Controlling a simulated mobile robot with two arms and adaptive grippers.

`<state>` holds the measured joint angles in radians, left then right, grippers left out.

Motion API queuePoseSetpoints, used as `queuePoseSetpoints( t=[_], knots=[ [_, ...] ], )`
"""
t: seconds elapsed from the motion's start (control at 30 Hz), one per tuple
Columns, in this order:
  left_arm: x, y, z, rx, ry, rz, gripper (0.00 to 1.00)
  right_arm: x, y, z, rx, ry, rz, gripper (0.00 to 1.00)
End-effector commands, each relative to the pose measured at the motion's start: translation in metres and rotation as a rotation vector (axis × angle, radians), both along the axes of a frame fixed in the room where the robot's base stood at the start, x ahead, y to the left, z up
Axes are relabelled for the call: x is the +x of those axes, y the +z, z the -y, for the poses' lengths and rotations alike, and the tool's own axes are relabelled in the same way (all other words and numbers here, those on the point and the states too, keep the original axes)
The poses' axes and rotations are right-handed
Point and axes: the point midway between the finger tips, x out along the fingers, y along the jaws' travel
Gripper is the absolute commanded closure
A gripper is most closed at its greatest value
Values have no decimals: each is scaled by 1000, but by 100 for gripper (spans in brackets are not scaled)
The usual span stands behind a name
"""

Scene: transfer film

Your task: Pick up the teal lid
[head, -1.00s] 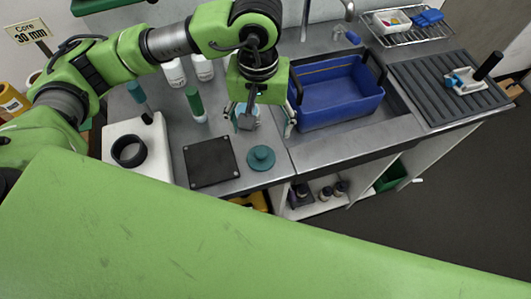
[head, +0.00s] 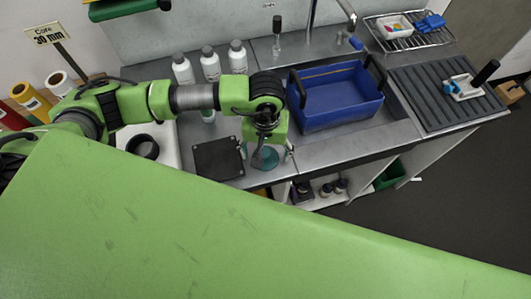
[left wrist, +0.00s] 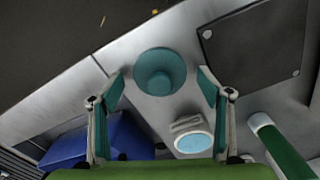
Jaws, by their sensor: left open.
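The teal lid (head: 268,160) is a round disc with a raised knob. It lies on the grey metal counter, right of the black square plate, and my left gripper partly hides it in the head view. My left gripper (left wrist: 160,80) is open and empty, above the lid. In the left wrist view the lid (left wrist: 160,65) shows between and slightly beyond the two fingertips, with a gap to each finger. My right gripper is not in view.
A black square plate (head: 218,160) lies left of the lid. A blue tub (head: 338,100) stands to the right. A small container with a pale blue top (left wrist: 192,141) and a green tube (left wrist: 282,145) are close to the gripper. White bottles (head: 211,65) stand behind.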

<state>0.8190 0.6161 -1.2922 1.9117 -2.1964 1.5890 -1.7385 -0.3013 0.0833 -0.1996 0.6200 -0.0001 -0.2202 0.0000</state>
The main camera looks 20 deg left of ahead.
Motion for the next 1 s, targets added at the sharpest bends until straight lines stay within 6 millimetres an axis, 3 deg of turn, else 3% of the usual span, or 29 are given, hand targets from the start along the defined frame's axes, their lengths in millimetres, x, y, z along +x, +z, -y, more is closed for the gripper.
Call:
queuePoseSetpoints(
  t=[0.17, 0.27, 0.3, 0.77, 1.0],
  knots=[
    [0, -1, 0, 0, 0, 0, 32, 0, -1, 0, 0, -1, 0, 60],
    [0, 0, 0, 0, 0, 0, 58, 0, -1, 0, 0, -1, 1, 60],
    [0, 0, 0, 0, 0, 0, 60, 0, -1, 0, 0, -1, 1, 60],
    [1, 5, 0, -1, 1, 0, 60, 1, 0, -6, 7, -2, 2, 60],
    [0, 37, 0, 0, -1, 4, 60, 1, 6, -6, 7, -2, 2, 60]
  ],
)
